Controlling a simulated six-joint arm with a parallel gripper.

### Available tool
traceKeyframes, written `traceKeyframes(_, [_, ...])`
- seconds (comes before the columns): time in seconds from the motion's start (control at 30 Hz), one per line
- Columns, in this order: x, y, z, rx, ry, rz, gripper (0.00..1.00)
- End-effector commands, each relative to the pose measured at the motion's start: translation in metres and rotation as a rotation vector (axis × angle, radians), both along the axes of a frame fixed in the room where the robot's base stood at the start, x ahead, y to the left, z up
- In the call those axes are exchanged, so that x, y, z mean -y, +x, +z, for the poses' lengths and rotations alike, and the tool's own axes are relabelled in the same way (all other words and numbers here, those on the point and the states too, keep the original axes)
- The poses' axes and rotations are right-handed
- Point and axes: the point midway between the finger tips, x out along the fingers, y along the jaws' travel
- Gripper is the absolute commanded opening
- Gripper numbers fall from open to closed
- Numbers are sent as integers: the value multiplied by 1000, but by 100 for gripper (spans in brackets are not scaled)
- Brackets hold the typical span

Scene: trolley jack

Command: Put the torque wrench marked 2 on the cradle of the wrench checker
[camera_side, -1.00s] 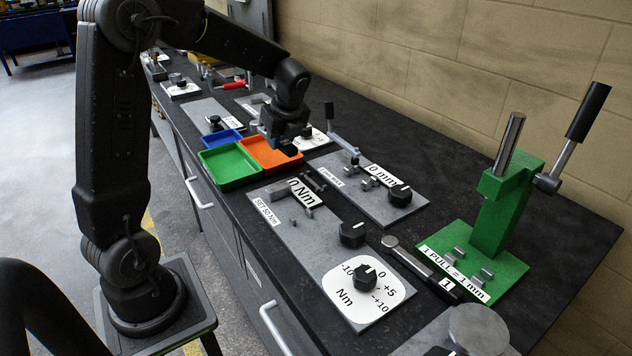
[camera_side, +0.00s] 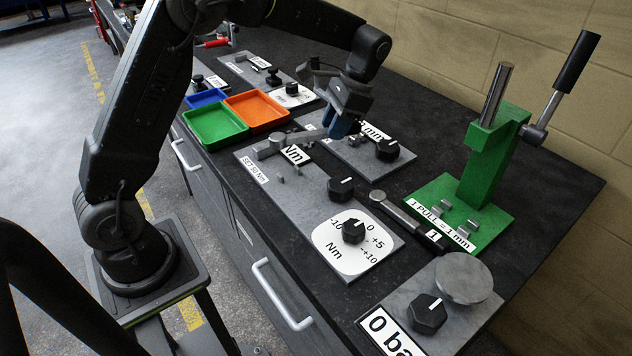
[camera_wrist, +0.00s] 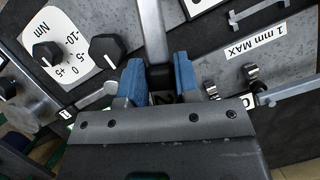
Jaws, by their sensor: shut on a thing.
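My gripper (camera_side: 343,128) is shut on the torque wrench marked 2, with blue fingers on either side of its black handle. The wrist view shows the wrench's grey shaft (camera_wrist: 152,30) running up and away from the gripper (camera_wrist: 160,85), with a 2 partly visible between the fingers. In the side view a grey bar (camera_side: 305,136) extends left from the gripper over the far end of the wrench checker (camera_side: 312,190). The checker's small upright cradle posts (camera_side: 298,170) stand on its grey plate. I cannot tell whether the wrench touches the checker.
The wrench marked 1 (camera_side: 405,213) lies between the checker and a green press (camera_side: 490,165). A plate with a black knob (camera_side: 388,150) lies beneath and right of my gripper. Green (camera_side: 215,122), orange (camera_side: 256,110) and blue (camera_side: 205,97) trays sit to the left.

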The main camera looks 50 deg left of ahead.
Motion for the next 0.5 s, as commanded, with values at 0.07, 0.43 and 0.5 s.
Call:
traceKeyframes(0.07, [-8,-8,7,5,1,-66,0])
traceKeyframes(0.43, [-67,-96,34,6,8,-769,0])
traceKeyframes(0.5, [-74,-112,36,5,8,-891,0])
